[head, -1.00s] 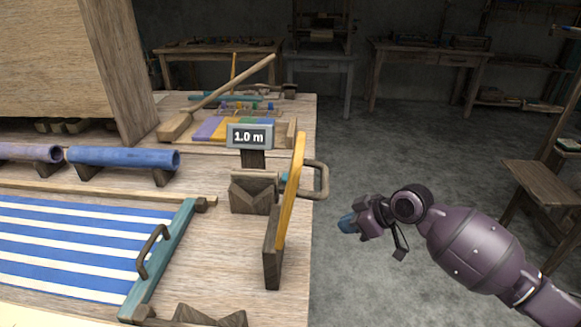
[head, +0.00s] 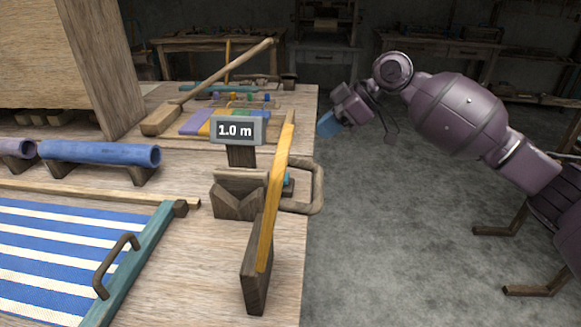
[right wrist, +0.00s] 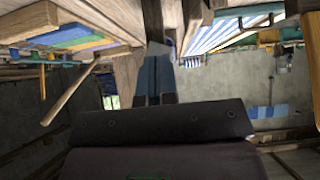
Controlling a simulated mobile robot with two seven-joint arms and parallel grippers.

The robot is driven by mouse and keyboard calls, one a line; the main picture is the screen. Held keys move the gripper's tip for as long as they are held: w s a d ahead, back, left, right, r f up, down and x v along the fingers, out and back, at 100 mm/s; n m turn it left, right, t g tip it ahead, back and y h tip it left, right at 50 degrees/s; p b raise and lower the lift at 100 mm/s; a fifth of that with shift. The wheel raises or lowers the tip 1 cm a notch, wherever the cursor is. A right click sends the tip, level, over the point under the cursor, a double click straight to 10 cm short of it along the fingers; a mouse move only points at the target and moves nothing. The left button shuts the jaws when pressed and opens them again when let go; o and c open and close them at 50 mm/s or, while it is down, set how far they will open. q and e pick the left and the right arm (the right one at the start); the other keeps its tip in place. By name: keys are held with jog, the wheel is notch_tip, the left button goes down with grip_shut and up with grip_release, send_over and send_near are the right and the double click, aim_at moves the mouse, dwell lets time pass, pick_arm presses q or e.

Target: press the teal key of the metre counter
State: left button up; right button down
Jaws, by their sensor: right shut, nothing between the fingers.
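The metre counter (head: 238,130) stands on a dark post near the table's right edge, its grey-framed display reading 1.0 m. A small teal piece (head: 288,183), which looks like its key, shows low on the right, partly hidden behind a yellow upright bar. My right gripper (head: 326,125) is to the right of the counter, just beyond the table edge, its blue fingertips pointing down-left. It is shut and empty, apart from the teal piece. Its blue fingers (right wrist: 155,78) also show in the right wrist view. My left gripper is not in view.
The yellow bar (head: 275,195) and a wooden loop handle (head: 312,188) stand close around the teal piece. Blue-striped cloth (head: 50,260) and a blue roller (head: 100,154) lie to the left. Open floor is right of the table.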

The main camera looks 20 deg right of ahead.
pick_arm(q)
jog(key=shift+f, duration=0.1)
pick_arm(e)
jog(key=shift+f, duration=0.1)
jog(key=b+x, duration=0.2)
jog(key=x, duration=0.8)
jog(key=shift+a+f+b, duration=0.15)
jog(key=shift+f+b, duration=0.15)
jog(key=shift+b, duration=0.1)
notch_tip(320, 180, down, 2)
jog(key=shift+f+b, duration=0.1)
jog(key=shift+b, duration=0.25)
jog(key=shift+f, duration=0.5)
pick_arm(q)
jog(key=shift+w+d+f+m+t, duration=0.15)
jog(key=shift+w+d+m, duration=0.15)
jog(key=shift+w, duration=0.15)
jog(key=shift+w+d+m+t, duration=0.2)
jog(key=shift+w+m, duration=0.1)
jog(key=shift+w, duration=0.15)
